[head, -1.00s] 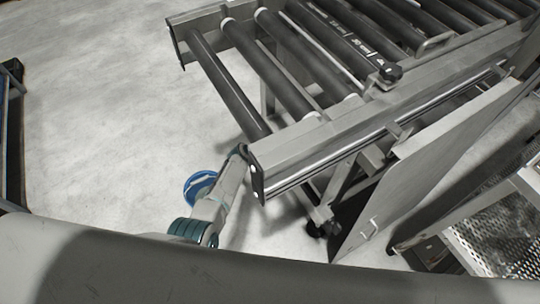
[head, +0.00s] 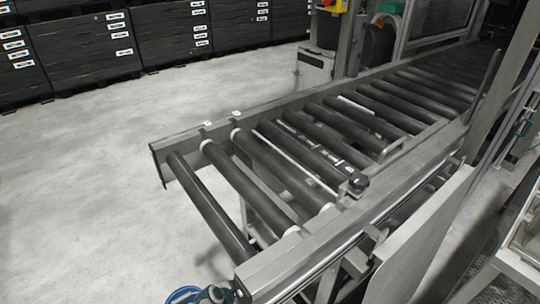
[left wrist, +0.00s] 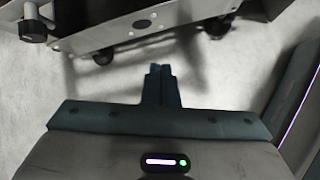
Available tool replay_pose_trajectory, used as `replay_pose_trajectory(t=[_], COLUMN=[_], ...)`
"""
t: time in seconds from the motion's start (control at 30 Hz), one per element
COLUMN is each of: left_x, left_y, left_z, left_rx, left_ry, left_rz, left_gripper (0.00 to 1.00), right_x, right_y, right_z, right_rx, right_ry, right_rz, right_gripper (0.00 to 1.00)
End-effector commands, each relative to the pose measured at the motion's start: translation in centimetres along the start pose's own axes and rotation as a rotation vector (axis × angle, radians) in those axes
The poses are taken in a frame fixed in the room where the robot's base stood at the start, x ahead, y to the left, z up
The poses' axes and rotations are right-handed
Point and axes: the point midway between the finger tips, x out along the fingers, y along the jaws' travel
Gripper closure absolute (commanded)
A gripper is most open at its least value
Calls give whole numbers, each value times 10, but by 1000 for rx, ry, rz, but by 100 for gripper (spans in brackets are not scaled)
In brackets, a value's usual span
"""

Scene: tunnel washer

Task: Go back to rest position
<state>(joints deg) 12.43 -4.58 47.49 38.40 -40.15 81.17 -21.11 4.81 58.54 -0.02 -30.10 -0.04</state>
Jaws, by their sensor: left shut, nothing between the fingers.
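In the left wrist view my left gripper (left wrist: 160,72) points at the pale floor with its two dark fingers together and nothing between them. It is apart from the dark metal frame above it in the picture. In the head view only a small blue and grey piece of one of my arms shows at the bottom edge, by the near corner of the roller conveyor (head: 262,272); no gripper can be made out there. My right gripper is in neither view.
A metal panel (head: 420,245) leans at the conveyor's right. Black crates (head: 85,50) line the back. The floor (head: 80,190) at left is clear.

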Motion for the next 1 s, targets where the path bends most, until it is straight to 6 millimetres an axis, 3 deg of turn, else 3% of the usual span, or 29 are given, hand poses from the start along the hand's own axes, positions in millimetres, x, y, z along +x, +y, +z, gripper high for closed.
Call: replay_pose_trajectory(t=[0.03,0.2,0.4,0.5,0.6,0.7,1.0], left_x=[-3,-26,-75,-104,-127,-142,-149], left_y=[-31,-117,-221,-264,-295,-313,-321], left_z=[-34,-131,-230,-268,-293,-307,-313], left_rx=[118,593,1188,1458,1667,1800,1860], left_ry=[60,228,343,353,341,324,314], left_rz=[-23,-133,-364,-493,-599,-667,-699], left_gripper=[100,100,100,100,100,100,100], right_x=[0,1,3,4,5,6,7], right_y=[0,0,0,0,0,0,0], right_z=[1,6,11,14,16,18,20], right_rx=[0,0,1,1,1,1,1], right_ry=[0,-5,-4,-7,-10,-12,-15], right_rz=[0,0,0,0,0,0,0], right_gripper=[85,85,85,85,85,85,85])
